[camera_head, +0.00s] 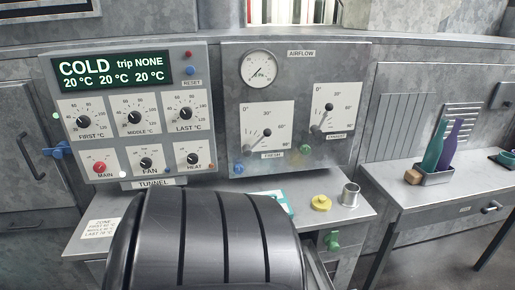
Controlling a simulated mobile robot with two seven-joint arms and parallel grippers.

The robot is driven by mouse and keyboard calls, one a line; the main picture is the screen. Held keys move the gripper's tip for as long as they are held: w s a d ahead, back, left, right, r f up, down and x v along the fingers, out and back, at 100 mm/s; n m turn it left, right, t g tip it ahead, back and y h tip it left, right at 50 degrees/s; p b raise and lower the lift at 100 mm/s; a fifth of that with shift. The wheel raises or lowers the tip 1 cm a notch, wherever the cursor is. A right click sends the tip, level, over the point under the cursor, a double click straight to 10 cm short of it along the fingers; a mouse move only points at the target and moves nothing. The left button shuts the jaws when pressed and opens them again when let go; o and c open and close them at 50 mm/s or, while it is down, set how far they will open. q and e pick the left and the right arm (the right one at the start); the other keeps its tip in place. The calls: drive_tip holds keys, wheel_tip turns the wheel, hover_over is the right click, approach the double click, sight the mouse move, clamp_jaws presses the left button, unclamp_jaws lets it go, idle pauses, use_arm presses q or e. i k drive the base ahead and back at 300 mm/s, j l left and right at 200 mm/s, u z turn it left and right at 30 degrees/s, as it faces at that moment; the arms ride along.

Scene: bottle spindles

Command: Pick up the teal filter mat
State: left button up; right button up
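A flat teal piece (281,198) with pale markings lies on the grey shelf below the control panels. It may be the filter mat, but a large black banded shape in the foreground hides its left part. Another small teal-green patch (508,157) shows in a dark holder at the right edge, too small to identify. Neither of my grippers is in view.
The grey shelf (352,213) also holds a yellow knobbed piece (321,203) and a metal cup (350,194). A green valve (332,240) sits below its front. On the right table (476,190), a metal tray (436,178) holds teal and purple bottles.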

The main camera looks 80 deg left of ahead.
sight(279, 195)
drive_tip(key=u, duration=1.55)
drive_tip(key=j, duration=0.1)
